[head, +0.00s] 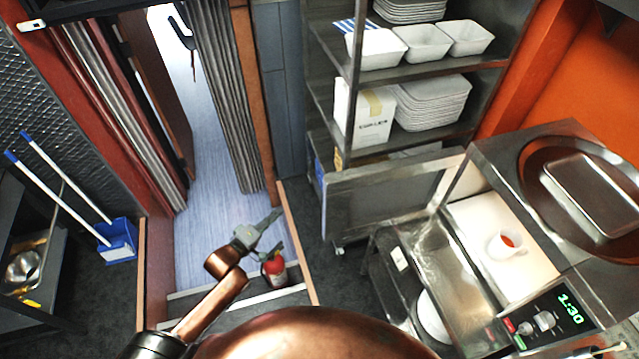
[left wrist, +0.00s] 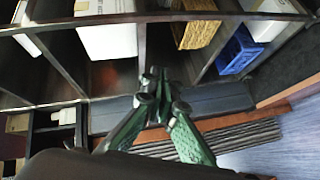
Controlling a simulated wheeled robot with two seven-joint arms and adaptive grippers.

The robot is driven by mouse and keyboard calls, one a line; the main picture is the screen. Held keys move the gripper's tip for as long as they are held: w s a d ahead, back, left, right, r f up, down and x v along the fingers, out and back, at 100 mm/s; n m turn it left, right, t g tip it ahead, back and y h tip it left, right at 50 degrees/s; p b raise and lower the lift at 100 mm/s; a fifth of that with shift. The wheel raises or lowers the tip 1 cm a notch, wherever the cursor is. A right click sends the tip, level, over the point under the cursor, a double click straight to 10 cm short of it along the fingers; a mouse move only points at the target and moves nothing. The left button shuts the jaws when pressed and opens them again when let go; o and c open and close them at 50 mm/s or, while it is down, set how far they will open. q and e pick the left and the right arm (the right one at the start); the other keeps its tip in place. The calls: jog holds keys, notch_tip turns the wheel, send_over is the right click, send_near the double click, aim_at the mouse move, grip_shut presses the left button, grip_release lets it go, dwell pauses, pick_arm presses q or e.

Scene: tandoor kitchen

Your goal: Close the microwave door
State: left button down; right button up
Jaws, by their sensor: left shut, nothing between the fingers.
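The microwave (head: 486,150) stands at the right on a metal stand, its front opening facing left. Its door (head: 375,205) is swung wide open and reaches out to the left, in front of the shelving. A white mug with red contents (head: 502,245) sits inside on the pale floor. The control panel (head: 545,320) shows 1:30 in green. My left gripper (head: 272,217) is shut and empty, to the left of the door and apart from it. In the left wrist view its fingers (left wrist: 155,75) are together, with shelving beyond. My right gripper is not in view.
A metal rack (head: 345,95) with white trays and boxes stands behind the door. A metal tray (head: 595,190) lies on top of the microwave. A red fire extinguisher (head: 274,268) stands below my left gripper. A blue dustpan (head: 117,240) is at the left.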

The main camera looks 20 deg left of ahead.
pick_arm(q)
jog(key=d+r+n+t+h, duration=0.15)
jog(key=d+r, duration=0.25)
jog(key=r, duration=0.4)
jog(key=d+r+h, duration=0.2)
jog(key=d+r, duration=0.1)
jog(key=r, duration=0.4)
jog(key=w+d+p, duration=0.2)
jog(key=w+d, duration=0.2)
jog(key=d, duration=0.3)
jog(key=shift+w+d, duration=0.15)
jog(key=shift+w, duration=0.25)
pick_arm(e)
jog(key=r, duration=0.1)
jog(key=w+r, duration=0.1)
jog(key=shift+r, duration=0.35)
pick_arm(q)
jog(key=shift+r+g, duration=0.1)
jog(key=shift+g, duration=0.15)
jog(key=shift+d, duration=0.1)
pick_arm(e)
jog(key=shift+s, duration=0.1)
